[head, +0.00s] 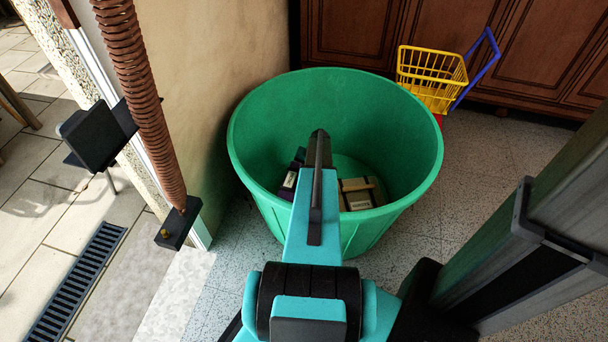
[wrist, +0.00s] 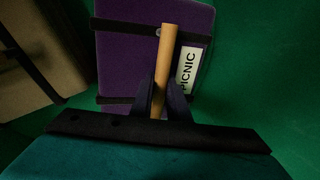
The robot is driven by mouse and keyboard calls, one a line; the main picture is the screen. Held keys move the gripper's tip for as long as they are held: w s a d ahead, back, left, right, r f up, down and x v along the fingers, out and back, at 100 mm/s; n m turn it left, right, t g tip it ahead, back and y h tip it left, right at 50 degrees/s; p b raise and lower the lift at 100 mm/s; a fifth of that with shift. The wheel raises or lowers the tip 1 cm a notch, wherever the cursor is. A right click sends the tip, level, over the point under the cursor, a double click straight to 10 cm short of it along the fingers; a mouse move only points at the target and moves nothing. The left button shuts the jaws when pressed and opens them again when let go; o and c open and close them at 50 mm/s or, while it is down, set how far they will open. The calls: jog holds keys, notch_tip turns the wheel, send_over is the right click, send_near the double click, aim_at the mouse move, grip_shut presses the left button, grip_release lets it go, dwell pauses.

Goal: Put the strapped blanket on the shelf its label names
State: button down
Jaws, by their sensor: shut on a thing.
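A purple strapped blanket (wrist: 125,55) with black straps, a wooden handle and a white label reading PICNIC (wrist: 187,67) is in the wrist view. My gripper (wrist: 165,100) is shut on its wooden handle. In the head view the purple blanket (head: 288,188) is low inside the green tub, partly hidden by my arm, which also hides my gripper there. I cannot tell whether the blanket touches the tub's floor. No shelf is visible.
A tan strapped bundle (head: 355,187) with a label lies in the green tub (head: 250,140). A yellow toy cart (head: 432,72) stands behind it, near wooden cabinets (head: 350,30). A coiled brown spring (head: 140,90) hangs at the left beside the wall and doorway.

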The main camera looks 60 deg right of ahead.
jog(key=c, duration=1.7)
grip_release()
jog(key=shift+f, duration=0.1)
jog(key=shift+f+b, duration=0.15)
jog(key=shift+b, duration=0.2)
jog(key=p+v, duration=0.3)
jog(key=v, duration=1.1)
jog(key=shift+d, duration=0.1)
